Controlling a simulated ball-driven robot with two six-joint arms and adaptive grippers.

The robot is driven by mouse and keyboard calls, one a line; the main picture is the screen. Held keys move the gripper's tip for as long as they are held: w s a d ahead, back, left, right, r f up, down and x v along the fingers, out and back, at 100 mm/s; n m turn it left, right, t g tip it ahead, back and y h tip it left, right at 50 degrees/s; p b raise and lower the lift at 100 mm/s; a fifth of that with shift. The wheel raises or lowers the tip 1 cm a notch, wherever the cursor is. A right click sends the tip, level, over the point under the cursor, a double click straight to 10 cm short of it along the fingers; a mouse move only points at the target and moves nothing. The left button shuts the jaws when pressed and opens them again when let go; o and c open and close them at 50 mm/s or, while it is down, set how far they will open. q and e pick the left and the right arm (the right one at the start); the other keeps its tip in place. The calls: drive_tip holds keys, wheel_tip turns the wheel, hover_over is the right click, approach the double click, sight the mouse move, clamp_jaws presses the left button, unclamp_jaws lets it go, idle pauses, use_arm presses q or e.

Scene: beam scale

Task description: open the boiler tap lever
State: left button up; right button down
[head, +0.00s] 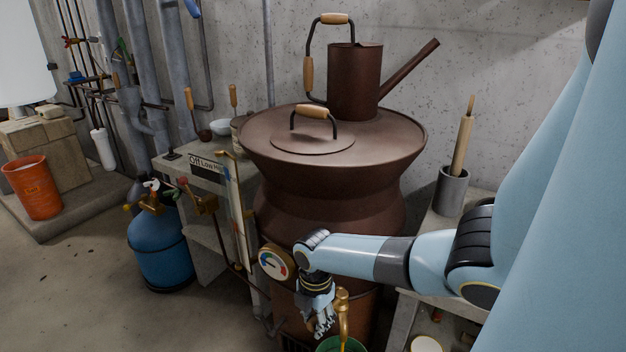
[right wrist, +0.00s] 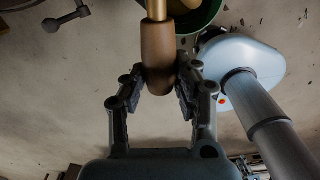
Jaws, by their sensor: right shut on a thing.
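The large brown boiler (head: 330,190) stands in the middle of the head view, with a round dial gauge (head: 275,263) on its front. A brass tap (head: 342,305) shows low on its front, beside my right gripper (head: 323,325). In the right wrist view, the tap lever has a brass stem and a brown wooden handle (right wrist: 158,55). The fingers of my right gripper (right wrist: 157,88) are shut on this handle, one on each side. In the head view the lever is hidden behind the gripper. My left gripper is not in view.
A green bucket (head: 338,345) sits below the tap, and its rim shows in the right wrist view (right wrist: 215,14). A brown watering can (head: 354,82) stands on the boiler. A blue gas bottle (head: 160,245) and an orange bucket (head: 33,187) stand left. Floor between them is clear.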

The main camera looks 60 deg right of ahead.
drive_tip(key=c, duration=1)
unclamp_jaws()
drive_tip(key=shift+r, duration=0.1)
wheel_tip(320, 180, up, 12)
drive_tip(key=shift+f, duration=0.1)
